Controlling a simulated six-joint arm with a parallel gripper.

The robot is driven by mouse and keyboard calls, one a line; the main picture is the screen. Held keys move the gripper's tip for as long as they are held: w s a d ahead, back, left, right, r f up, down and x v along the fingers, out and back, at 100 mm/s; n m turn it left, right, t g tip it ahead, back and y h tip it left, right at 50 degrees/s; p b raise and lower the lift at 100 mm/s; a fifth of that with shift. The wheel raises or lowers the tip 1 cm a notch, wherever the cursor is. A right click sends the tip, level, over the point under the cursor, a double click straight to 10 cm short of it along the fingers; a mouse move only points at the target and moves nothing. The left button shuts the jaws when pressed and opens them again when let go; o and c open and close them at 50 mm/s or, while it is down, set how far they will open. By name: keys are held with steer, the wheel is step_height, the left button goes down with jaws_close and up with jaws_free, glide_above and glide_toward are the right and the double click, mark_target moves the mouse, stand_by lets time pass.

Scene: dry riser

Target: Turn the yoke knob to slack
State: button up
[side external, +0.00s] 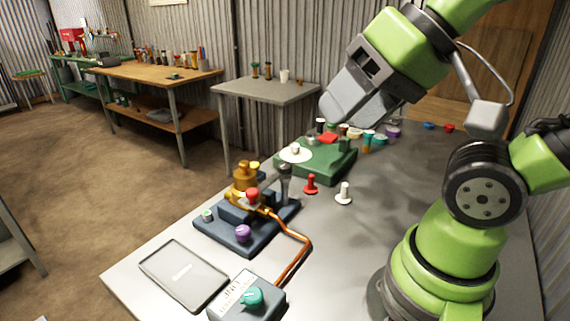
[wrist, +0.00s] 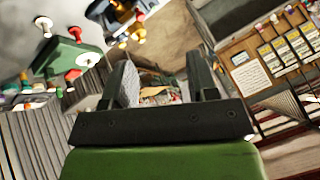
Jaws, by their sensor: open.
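A brass valve fitting (side external: 244,181) with a red knob (side external: 252,195) stands on a dark blue base (side external: 213,236). A purple knob (side external: 243,233) sits at the base's front. A copper pipe (side external: 300,240) runs from the fitting towards a grey box (side external: 236,306) with a teal knob (side external: 252,297) and a label too small to read. I cannot tell which knob is the yoke knob. My gripper (side external: 345,100) is raised above the bench, behind and right of the fitting. In the wrist view its fingers (wrist: 160,82) are apart, with nothing between them.
A green base (side external: 325,167) with a white disc (side external: 296,153) stands behind the fitting. A red peg (side external: 311,184) and a white peg (side external: 344,194) stand beside it. Several small coloured parts line the bench's back. Bench right of the pipe is clear.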

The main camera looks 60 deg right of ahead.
step_height(320, 180, up, 5)
step_height(320, 180, up, 10)
steer(key=n+t+h, duration=0.2)
steer(key=t+h, duration=0.4)
steer(key=t, duration=0.5)
glide_above(277, 176)
steer(key=s+d, duration=0.2)
steer(key=d, duration=0.4)
steer(key=s+f+n+g+y, duration=0.3)
steer(key=s+f+n+y, duration=0.3)
steer(key=f+n+y, duration=0.5)
step_height(277, 176, down, 26)
steer(key=r+m+y, duration=0.1)
steer(key=m+y, duration=0.1)
steer(key=y, duration=0.1)
steer(key=x, duration=1)
steer(key=shift+s+a+f, duration=0.15)
steer(key=shift+a+f, duration=0.1)
steer(key=shift+f, duration=0.05)
steer(key=shift+g+y, duration=0.3)
steer(key=c, duration=0.9)
